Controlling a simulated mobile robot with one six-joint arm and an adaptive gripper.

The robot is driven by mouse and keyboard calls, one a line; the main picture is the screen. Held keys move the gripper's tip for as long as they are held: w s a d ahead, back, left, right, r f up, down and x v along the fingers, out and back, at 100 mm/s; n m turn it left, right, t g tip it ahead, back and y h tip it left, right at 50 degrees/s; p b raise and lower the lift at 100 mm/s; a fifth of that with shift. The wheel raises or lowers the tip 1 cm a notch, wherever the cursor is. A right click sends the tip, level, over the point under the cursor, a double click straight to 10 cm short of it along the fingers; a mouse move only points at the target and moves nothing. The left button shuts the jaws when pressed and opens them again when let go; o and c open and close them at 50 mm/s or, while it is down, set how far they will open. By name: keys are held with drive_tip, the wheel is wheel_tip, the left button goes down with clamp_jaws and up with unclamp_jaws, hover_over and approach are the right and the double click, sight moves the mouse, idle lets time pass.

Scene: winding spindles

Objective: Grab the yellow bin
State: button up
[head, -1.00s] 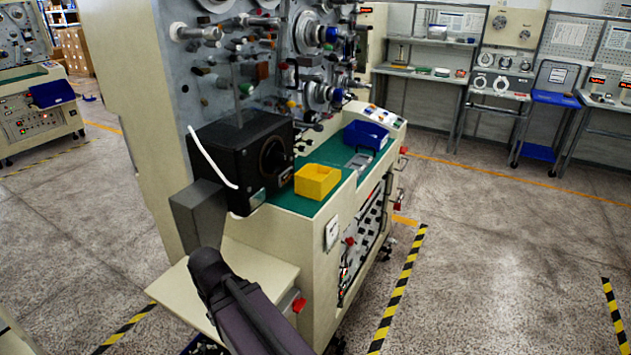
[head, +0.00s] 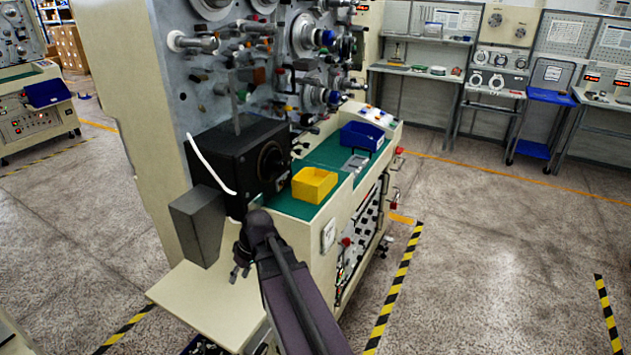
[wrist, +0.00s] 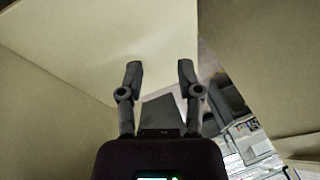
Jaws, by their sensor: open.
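The yellow bin (head: 314,186) sits upright on the green work surface (head: 290,205) of the winding machine in the head view, just right of a black box. My gripper (head: 240,272) is in front of the machine, lower and to the left of the bin, apart from it. In the wrist view my gripper (wrist: 160,74) has its two fingers spread with nothing between them. The bin does not show in the wrist view, where cream panels fill most of the picture.
A black box (head: 238,160) with a grey block (head: 200,222) beside it stands left of the bin. A cream shelf (head: 215,298) lies below my gripper. A blue bin (head: 362,136) stands behind the yellow one. Spindles project from the panel above.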

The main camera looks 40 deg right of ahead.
drive_tip(key=w+d+r+t+y+p, duration=0.25)
drive_tip(key=d+r, duration=0.25)
drive_tip(key=d, duration=0.4)
drive_tip(key=n+t+h+p, duration=0.1)
drive_tip(key=n+t+p, duration=0.25)
drive_tip(key=t, duration=0.45)
approach(304, 183)
drive_tip(key=s, duration=0.1)
drive_tip(key=s+d+r+m, duration=0.1)
drive_tip(key=s, duration=0.1)
drive_tip(key=shift+d+r+p, duration=0.2)
drive_tip(key=shift+d+p, duration=0.05)
drive_tip(key=shift+p, duration=0.15)
drive_tip(key=shift+w+f, duration=0.1)
drive_tip(key=shift+w, duration=0.05)
drive_tip(key=shift+b+x, duration=1.65)
drive_tip(key=shift+x, duration=2.55)
drive_tip(key=shift+b+x, duration=1.1)
drive_tip(key=shift+x, duration=1.5)
